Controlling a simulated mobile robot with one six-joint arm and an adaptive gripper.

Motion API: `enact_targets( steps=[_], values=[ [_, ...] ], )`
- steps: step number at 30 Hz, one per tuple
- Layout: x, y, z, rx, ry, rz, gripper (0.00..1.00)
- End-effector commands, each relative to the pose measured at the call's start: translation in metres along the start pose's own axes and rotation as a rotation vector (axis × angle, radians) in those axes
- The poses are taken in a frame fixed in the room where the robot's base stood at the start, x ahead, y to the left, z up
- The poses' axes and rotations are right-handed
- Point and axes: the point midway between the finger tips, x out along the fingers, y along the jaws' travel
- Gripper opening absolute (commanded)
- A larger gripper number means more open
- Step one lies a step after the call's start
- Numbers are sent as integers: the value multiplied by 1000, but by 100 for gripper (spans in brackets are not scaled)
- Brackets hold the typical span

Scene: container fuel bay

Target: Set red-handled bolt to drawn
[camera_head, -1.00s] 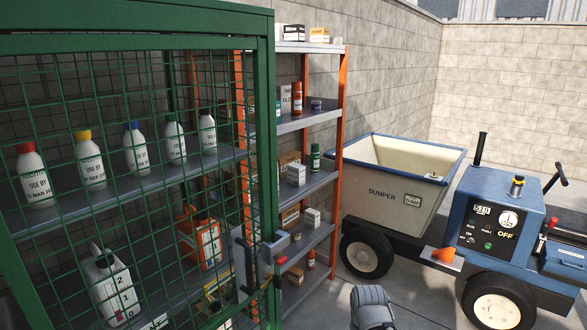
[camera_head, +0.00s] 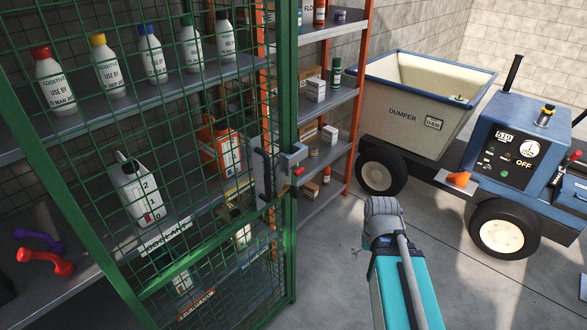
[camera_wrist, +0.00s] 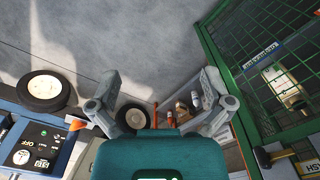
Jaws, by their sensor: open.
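The red-handled bolt (camera_head: 298,171) is a grey metal block with a small red knob, mounted on the front edge of the green mesh cage door (camera_head: 285,230). A dark upright pull handle (camera_head: 263,175) is just left of it. The door looks closed; I cannot tell the bolt's exact position. My gripper (camera_wrist: 160,82) is open in the wrist view, with its grey fingers spread and nothing between them. It points down over the concrete floor, apart from the cage. In the head view only my teal and grey arm shows, right of the bolt.
The cage holds bottles, a white can (camera_head: 137,190) and an orange can (camera_head: 220,145). An orange-post shelf (camera_head: 355,95) stands behind the bolt. A dumper (camera_head: 405,105) with a blue control box (camera_head: 505,150) is on the right. The concrete floor (camera_head: 340,270) between is open.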

Motion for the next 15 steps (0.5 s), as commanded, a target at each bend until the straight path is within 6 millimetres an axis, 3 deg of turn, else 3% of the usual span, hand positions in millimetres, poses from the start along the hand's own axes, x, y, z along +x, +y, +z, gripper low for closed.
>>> enact_targets(
  steps=[2, 8, 15],
  values=[
    [0, 0, 0, 0, 0, 0, 89],
    [-6, -2, -4, -13, 3, -3, 52],
    [-27, -12, -22, -72, 18, -15, 7]
  ],
)
